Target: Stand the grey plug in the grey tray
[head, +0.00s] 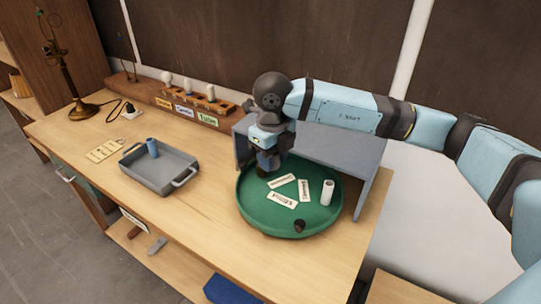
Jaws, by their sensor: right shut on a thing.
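My right gripper (265,166) points down low over the back left of the round green tray (262,222). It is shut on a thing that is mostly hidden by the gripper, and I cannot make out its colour. I see no clearly grey plug elsewhere. A white plug (327,192) stands on the green tray's right side. My left gripper is not in view.
Several label cards lie on the green tray. A grey open-fronted shelter (369,196) stands around its back and right. A wooden rack (187,107) with bulbs lines the back, a brass lamp (66,60) the back left. Bare bench lies between the two trays.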

